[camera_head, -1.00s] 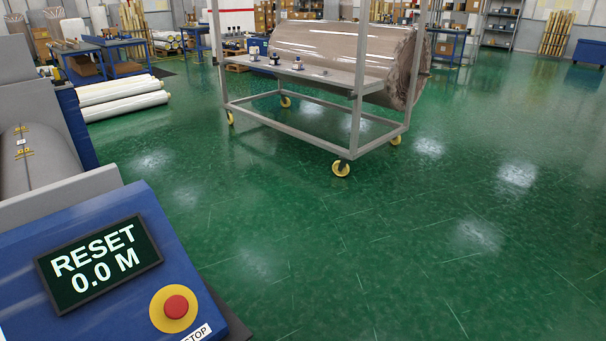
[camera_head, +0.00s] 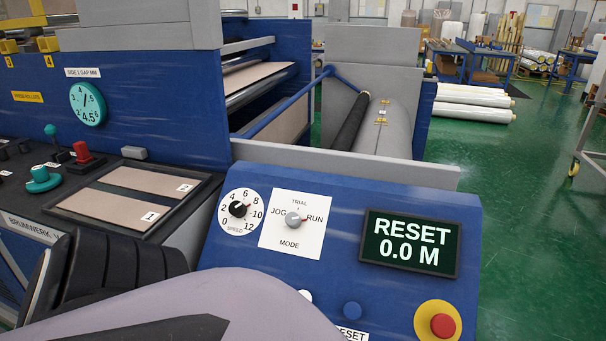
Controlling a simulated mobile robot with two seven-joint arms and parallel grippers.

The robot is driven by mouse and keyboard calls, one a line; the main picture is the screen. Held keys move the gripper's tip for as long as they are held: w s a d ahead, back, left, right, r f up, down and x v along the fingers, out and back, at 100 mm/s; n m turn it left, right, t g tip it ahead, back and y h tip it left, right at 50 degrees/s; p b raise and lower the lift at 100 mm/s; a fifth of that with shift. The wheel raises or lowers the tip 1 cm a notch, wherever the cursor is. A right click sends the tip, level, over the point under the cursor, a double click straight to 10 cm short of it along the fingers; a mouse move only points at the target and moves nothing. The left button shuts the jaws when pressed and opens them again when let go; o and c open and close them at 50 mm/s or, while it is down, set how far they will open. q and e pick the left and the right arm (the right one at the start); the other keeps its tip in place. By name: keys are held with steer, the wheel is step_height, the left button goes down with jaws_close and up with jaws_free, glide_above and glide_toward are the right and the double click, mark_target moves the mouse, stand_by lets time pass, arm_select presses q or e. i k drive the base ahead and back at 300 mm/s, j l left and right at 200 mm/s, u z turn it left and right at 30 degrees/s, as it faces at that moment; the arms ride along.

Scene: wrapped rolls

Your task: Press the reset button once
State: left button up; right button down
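The control panel (camera_head: 330,225) is a sloped blue face in the middle of the head view. A blue round button (camera_head: 352,311) sits low on it, just above a partly cut-off RESET label (camera_head: 352,334). A white button (camera_head: 305,296) to its left is partly hidden behind my pale arm link (camera_head: 200,300). The display (camera_head: 410,243) reads RESET 0.0 M. My arm link covers the bottom left of the panel. Neither gripper's fingers can be made out.
A red stop button (camera_head: 443,325) on a yellow disc is right of the blue button. A mode knob (camera_head: 293,219) and speed dial (camera_head: 240,209) are above left. A black side console (camera_head: 120,195) with levers lies left. Green floor is open at right.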

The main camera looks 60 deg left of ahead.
mark_target(352, 311)
steer(key=u, duration=1.75)
